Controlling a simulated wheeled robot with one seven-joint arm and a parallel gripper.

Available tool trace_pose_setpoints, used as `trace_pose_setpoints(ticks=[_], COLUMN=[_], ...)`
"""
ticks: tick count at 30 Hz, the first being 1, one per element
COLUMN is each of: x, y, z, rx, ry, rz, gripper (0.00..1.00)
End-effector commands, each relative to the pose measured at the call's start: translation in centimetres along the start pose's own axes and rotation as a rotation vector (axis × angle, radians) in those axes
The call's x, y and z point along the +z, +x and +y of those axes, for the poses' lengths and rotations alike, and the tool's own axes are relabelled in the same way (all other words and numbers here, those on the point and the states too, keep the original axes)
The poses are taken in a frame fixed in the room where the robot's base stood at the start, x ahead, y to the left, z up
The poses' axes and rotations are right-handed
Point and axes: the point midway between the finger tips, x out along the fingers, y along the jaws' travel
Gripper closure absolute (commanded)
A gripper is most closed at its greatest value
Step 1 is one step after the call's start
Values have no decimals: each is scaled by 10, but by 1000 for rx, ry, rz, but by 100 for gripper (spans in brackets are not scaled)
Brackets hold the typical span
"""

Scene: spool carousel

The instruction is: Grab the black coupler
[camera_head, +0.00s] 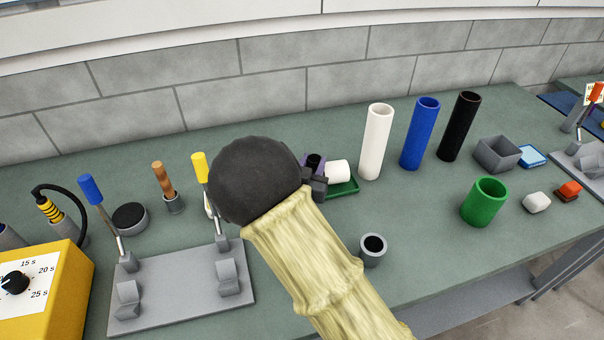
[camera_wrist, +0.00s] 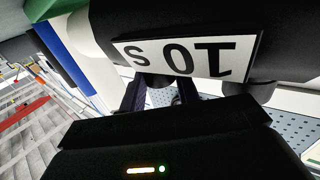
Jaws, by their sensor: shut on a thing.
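My gripper (camera_head: 318,183) is partly hidden behind my own dark wrist in the head view. It is shut on a small dark piece with an open top, which looks like the black coupler (camera_head: 313,161). Only the coupler's upper end shows there, with some purple beside it. In the wrist view, my gripper's fingers (camera_wrist: 160,96) reach up to a dark part between them. A large black surface with a white label reading "10 S" upside down is close in front of them. I cannot tell whether that surface belongs to the coupler.
A white piece (camera_head: 338,171) on a green tray (camera_head: 345,189) is just right of my gripper. White (camera_head: 376,142), blue (camera_head: 420,135) and black (camera_head: 459,128) tubes stand behind. A grey ring (camera_head: 372,257) and green cup (camera_head: 484,204) stand nearer. A grey rack (camera_head: 180,300) is left.

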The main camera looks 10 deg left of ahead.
Motion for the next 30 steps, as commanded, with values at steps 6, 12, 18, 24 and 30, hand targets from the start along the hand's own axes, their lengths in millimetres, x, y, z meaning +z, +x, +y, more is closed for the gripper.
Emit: trace_pose_setpoints(ticks=[6,12,18,24,30], x=[-9,-34,-70,-96,-102], y=[0,0,0,0,0], z=[0,0,0,0,0], rx=[1,0,1,1,1], ry=[3,7,8,6,3], rz=[4,5,6,4,2], gripper=[100,100,100,100,100])
